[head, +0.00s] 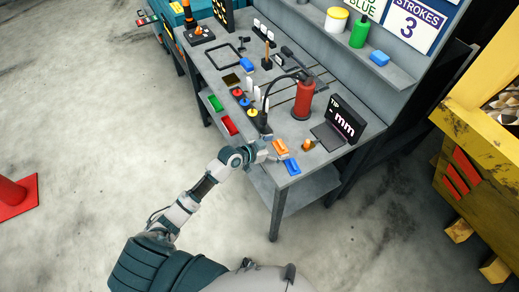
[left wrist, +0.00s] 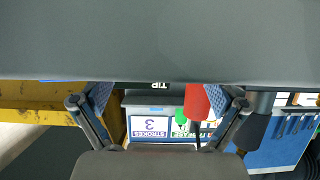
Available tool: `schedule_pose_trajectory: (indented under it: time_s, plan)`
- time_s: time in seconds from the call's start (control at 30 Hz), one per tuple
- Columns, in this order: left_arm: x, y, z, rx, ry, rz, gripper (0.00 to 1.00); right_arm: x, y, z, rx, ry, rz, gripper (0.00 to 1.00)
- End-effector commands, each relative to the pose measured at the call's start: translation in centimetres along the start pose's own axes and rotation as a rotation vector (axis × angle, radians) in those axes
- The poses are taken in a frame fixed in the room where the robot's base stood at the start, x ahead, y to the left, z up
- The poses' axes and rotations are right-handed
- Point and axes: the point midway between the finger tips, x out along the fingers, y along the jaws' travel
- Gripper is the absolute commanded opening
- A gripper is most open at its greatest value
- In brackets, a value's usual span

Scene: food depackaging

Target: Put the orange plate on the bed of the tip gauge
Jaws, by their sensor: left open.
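The orange plate (head: 280,147) lies near the front edge of the bench, just above a blue plate (head: 292,166). My left gripper (head: 269,150) is low at the bench edge, immediately left of the orange plate; I cannot tell whether it touches it. In the left wrist view the two fingers of my left gripper (left wrist: 160,105) are spread apart, and no orange plate shows between them. The tip gauge has a black display (head: 346,118) reading "TIP - mm" and a flat dark bed (head: 327,137), with nothing seen on it. My right gripper is not in view.
A red cylinder (head: 303,100) stands behind the gauge bed's left side. A small orange knob-like object (head: 307,145) sits between the orange plate and the bed. A black curved-neck device (head: 264,118) stands left of the plate.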

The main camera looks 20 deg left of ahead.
Motion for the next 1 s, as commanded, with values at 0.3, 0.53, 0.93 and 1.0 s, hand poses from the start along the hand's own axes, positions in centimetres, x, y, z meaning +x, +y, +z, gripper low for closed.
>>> schedule_pose_trajectory:
  time_s: [0.3,0.53,0.93,1.0]
  plan:
    - [-7.8,-0.3,0.5,0.007,-0.006,-0.001,0.97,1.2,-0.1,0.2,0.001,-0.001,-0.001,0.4]
    - [-13.5,-0.4,0.5,0.004,-0.008,-0.001,0.97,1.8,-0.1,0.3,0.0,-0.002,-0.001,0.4]
    - [-16.8,-0.3,0.1,0.002,-0.003,0.0,0.97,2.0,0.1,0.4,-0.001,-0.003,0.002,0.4]
    - [-16.8,-0.3,0.1,0.002,-0.002,-0.001,0.97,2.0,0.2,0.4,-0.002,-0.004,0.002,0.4]
